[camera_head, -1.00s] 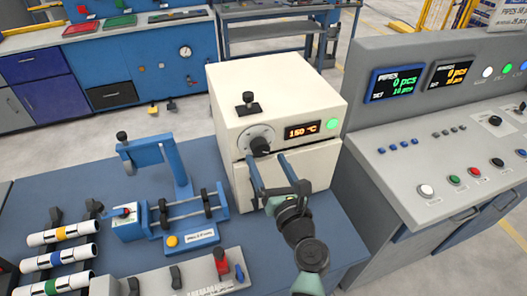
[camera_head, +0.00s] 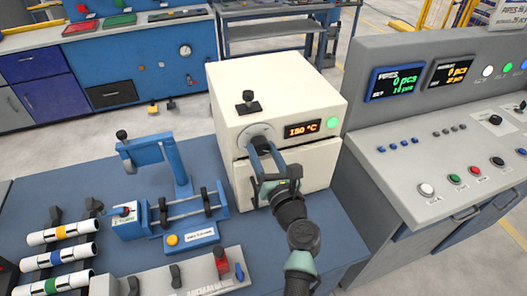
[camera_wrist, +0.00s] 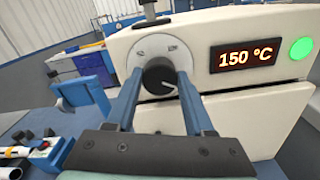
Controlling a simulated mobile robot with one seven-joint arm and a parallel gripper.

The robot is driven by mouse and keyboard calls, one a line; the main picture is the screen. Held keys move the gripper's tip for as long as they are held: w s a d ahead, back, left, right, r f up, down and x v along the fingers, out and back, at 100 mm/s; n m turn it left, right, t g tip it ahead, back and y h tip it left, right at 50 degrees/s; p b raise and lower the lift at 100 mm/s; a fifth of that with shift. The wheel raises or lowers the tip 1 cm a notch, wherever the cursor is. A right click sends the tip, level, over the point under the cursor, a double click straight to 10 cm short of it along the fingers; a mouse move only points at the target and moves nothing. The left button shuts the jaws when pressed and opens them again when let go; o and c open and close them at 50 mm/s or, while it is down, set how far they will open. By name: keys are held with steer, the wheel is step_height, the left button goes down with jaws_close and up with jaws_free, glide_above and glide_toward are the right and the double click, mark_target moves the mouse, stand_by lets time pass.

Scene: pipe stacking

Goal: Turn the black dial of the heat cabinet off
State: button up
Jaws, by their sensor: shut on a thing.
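The cream heat cabinet (camera_head: 290,105) stands on the blue bench. Its black dial (camera_wrist: 160,76) sits on a pale round plate on the front, with a white mark pointing to the lower right in the wrist view. The orange display (camera_wrist: 245,54) beside it reads 150 °C, and a green light (camera_wrist: 302,48) is lit. My gripper (camera_head: 258,150) is at the dial, its two blue fingers on either side of it. In the wrist view my gripper (camera_wrist: 160,84) is shut on the dial.
A black lever (camera_head: 249,102) stands on the cabinet's top front edge. A blue pipe fixture (camera_head: 185,215) and striped pipes (camera_head: 60,245) are to the left. A grey control console (camera_head: 440,150) with buttons stands close on the right.

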jaws_close()
steer(key=shift+n, duration=0.3)
